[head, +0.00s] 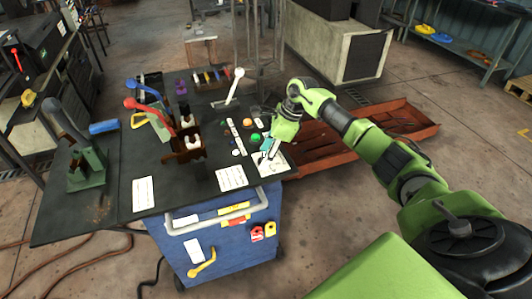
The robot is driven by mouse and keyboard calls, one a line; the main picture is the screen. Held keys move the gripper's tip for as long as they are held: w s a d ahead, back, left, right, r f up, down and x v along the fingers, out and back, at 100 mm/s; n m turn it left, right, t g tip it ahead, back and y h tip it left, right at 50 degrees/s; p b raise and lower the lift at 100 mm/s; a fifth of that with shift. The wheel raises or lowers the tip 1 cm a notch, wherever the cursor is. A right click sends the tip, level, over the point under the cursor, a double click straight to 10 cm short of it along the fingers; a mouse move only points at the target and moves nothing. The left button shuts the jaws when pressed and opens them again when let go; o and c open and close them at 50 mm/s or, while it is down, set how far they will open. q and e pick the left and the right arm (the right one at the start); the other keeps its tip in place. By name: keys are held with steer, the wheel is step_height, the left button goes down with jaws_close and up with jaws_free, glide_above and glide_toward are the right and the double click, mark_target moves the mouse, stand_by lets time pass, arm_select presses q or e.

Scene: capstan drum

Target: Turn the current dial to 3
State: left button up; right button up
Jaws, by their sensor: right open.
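My right gripper (271,152) reaches in from the right over the right front corner of a dark-topped workbench (110,190). It is open and its fingers point down at a white plate (279,166) on the bench top. The current dial cannot be made out clearly; the gripper may cover it. Its setting cannot be read. My left gripper is not in view.
Just left of the gripper are a green button (256,137) and a white strip (236,137). A rust-red tray (330,148) lies on the floor at right.

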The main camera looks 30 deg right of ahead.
steer(key=shift+c, duration=0.2)
steer(key=c, duration=1)
steer(key=shift+c, duration=0.2)
